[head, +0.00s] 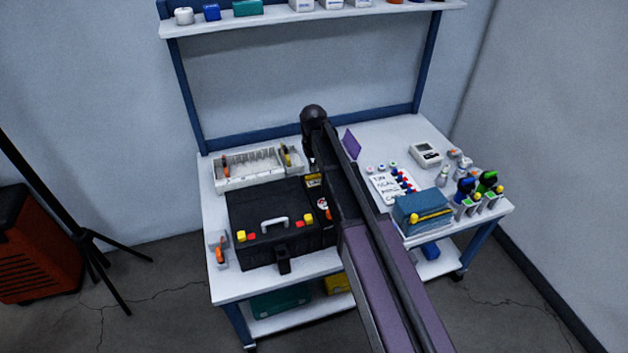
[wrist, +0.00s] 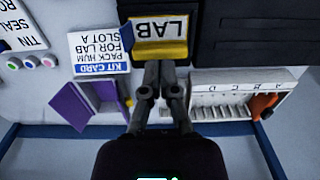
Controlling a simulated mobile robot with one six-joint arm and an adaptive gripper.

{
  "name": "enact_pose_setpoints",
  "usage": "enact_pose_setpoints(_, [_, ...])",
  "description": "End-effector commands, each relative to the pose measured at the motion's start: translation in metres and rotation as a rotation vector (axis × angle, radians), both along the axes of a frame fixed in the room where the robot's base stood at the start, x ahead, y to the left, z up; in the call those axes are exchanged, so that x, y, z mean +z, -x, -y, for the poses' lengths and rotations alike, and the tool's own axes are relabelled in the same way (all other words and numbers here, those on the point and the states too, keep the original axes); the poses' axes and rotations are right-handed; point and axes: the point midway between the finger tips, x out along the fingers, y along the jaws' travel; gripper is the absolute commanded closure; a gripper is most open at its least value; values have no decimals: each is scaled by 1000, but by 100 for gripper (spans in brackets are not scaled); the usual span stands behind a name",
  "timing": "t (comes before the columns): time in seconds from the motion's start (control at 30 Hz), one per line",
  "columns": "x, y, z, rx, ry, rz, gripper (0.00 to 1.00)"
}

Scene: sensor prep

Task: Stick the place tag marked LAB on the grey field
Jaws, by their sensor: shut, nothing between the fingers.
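The tag marked LAB (wrist: 162,27) shows upside down at the top of the wrist view. It has a pale face with yellow around it and lies beside the dark case (wrist: 250,35). In the head view the fingers are mostly hidden by my arm. I cannot make out the grey field for certain.
A white lettered tray (wrist: 215,113) with an orange-handled tool stands beside the case. A kit card (wrist: 98,52) and an open purple thing (wrist: 72,108) are on the other side. A blue pouch (head: 422,212) and bottles crowd the bench's right.

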Motion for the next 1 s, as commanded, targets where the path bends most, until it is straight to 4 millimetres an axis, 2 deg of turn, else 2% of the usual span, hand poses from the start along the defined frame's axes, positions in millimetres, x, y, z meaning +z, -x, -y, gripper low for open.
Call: enact_pose_setpoints(1.0, [-11,0,0,0,0,0,100])
